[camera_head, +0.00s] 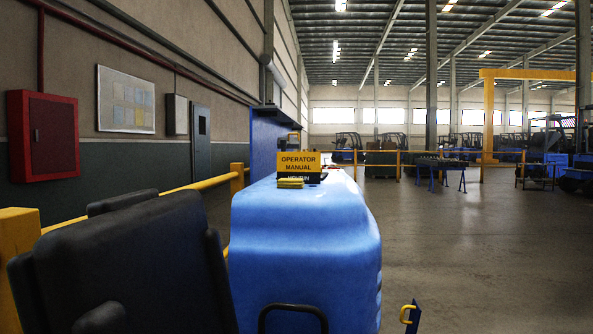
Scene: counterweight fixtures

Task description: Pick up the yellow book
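The yellow book (298,162) stands upright near the far end of the blue machine's top. Its face reads "OPERATOR MANUAL", with a black band below that is partly covered. A small flat yellow item (290,183) lies just in front of it; I cannot tell what it is. The book rests on or just behind the blue top (298,215); its base is partly hidden. Neither of my grippers is in view.
A black padded seat (125,265) fills the near left. A yellow railing (195,186) runs behind it along the wall. A black handle (293,310) is on the machine's near face. A yellow hook on a blue post (409,314) stands at right. Open floor (480,250) lies to the right.

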